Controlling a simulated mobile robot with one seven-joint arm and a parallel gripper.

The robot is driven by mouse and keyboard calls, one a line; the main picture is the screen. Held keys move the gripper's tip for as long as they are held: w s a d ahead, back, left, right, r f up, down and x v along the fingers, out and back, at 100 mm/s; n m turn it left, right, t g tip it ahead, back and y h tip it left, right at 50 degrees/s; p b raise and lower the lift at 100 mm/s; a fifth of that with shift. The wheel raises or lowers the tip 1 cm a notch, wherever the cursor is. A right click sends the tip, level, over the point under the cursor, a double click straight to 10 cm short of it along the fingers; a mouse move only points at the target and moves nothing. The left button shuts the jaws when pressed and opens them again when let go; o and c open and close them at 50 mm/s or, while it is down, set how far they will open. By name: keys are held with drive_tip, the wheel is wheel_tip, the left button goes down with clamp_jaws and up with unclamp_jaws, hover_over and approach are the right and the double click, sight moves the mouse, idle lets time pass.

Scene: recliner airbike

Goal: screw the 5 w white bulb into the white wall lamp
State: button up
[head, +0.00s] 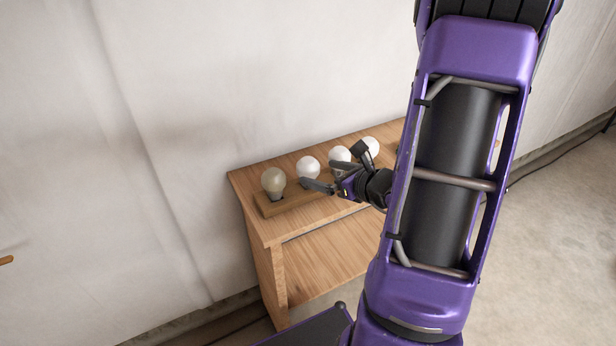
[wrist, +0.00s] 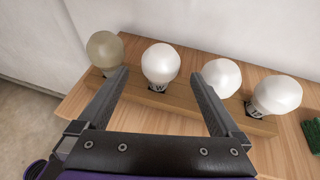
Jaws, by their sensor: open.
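Several bulbs stand upright in a row in a wooden holder (wrist: 180,103). At the left end is a yellowish, dull bulb (wrist: 104,50); it also shows in the head view (head: 273,180). Right of it are white bulbs: a first (wrist: 160,62), a second (wrist: 221,77) and a third (wrist: 276,95). Dark print on their necks is too small to read fully, so I cannot tell which is the 5 W one. My gripper (wrist: 157,72) is open and empty, its fingers pointing at the row, with the first white bulb between the fingertip lines. The white wall lamp is not in view.
The holder stands on a wooden table (head: 330,217) against a pale wall (head: 180,90). A green item (wrist: 313,133) lies at the right in the wrist view. My purple arm hides the table's right part in the head view. Bare floor (head: 560,240) lies at the right.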

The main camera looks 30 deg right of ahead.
sight(302, 166)
drive_tip(key=b+x, duration=0.1)
drive_tip(key=x, duration=0.7)
drive_tip(key=shift+w+f, duration=0.1)
drive_tip(key=shift+w, duration=0.3)
drive_tip(key=c, duration=1.4)
drive_tip(key=shift+o, duration=0.2)
